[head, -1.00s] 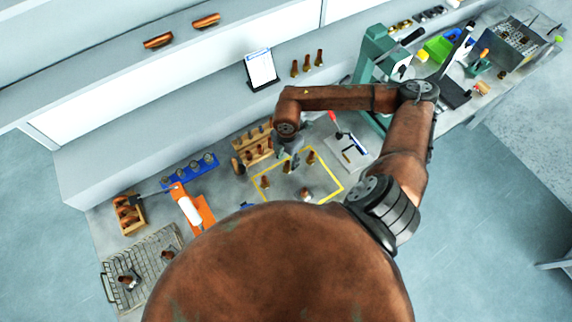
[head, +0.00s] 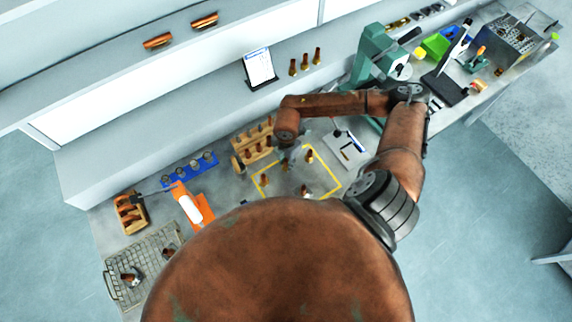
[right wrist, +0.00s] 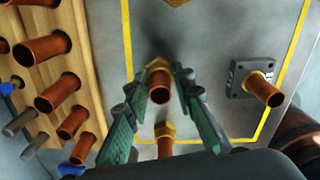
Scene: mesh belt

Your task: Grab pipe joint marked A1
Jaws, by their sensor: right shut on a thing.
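A copper pipe joint with a brass hex collar (right wrist: 159,82) sits between the fingertips of my right gripper (right wrist: 160,73) in the right wrist view. The fingers are shut on it. I cannot read any A1 mark. Another copper joint with a brass collar (right wrist: 165,138) shows nearer the wrist. One more (right wrist: 262,88) stands on a small grey plate. In the head view my right gripper (head: 286,162) is low over the yellow-outlined area (head: 337,188), small and partly hidden by its wrist. Joints (head: 264,180) and (head: 309,156) stand apart from it there. My left gripper is not in view.
A wooden rack (right wrist: 66,20) of several copper pipes stands close on the left of the right wrist view. In the head view, a blue strip (head: 180,173) and an orange tool (head: 194,205) lie left, and a green press (head: 372,58) stands right.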

